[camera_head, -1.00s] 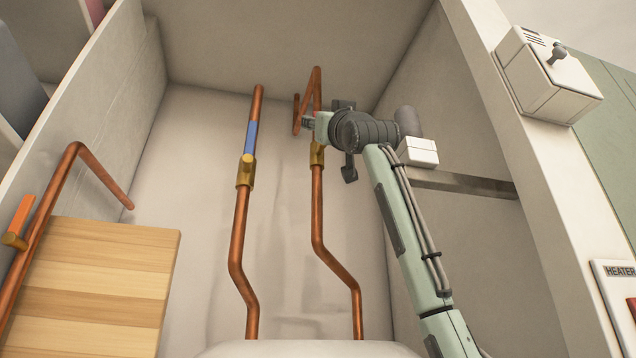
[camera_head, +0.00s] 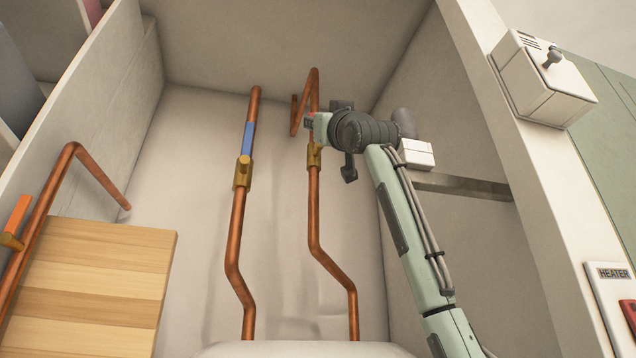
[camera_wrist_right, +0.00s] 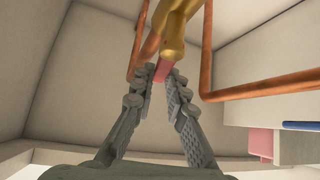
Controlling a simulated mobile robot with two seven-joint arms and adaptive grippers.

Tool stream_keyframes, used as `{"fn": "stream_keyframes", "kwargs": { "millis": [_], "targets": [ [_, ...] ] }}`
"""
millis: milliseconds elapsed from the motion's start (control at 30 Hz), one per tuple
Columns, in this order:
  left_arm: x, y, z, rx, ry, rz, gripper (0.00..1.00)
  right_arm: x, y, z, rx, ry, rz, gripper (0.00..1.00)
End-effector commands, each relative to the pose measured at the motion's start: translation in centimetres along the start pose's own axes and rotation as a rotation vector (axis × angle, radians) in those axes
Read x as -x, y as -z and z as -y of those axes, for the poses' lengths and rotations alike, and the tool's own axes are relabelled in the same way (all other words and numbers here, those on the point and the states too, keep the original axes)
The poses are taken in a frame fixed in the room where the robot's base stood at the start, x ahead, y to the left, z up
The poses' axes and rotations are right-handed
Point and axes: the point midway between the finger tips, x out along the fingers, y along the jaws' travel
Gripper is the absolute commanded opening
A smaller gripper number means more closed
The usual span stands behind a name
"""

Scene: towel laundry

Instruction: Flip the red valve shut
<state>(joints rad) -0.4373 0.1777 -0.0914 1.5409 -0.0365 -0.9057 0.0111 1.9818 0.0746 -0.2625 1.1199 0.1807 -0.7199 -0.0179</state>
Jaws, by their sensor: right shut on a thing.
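The red valve handle (camera_wrist_right: 162,71) shows in the right wrist view as a short pinkish-red piece below a brass valve body (camera_wrist_right: 172,35). My right gripper (camera_wrist_right: 163,80) is shut on this handle, with the fingertips on either side of it. In the head view a bit of red handle (camera_head: 309,119) shows at the left end of my right wrist, above the brass body (camera_head: 314,156) on the right copper pipe. My wrist hides the fingers there. My left gripper is not in view.
A blue-handled valve (camera_head: 247,138) is on the copper pipe to the left. An orange-handled valve (camera_head: 17,218) is at far left, near a wooden panel (camera_head: 95,275). A white switch box (camera_head: 545,75) and a HEATER panel (camera_head: 610,290) are at right.

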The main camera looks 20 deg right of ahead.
Motion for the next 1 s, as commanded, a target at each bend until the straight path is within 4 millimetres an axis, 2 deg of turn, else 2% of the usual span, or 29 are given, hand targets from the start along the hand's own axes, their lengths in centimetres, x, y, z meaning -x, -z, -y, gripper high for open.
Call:
{"fn": "stream_keyframes", "kwargs": {
  "millis": [400, 767, 800, 967, 1000],
  "targets": [
    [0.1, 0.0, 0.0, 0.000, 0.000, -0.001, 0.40, 0.1, -0.1, 1.1, 0.213, 0.208, 0.001, 0.00],
    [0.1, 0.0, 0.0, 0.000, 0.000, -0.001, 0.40, 0.1, -0.1, 1.4, 0.230, 0.227, -0.002, 0.00],
    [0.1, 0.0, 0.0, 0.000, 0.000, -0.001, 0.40, 0.1, -0.1, 1.4, 0.230, 0.227, -0.002, 0.14],
    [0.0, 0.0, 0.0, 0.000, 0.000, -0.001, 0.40, 0.2, -0.1, 1.4, 0.229, 0.227, -0.001, 0.34],
    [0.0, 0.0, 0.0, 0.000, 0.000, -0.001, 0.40, 0.2, -0.1, 1.4, 0.229, 0.227, -0.001, 0.34]
  ]
}}
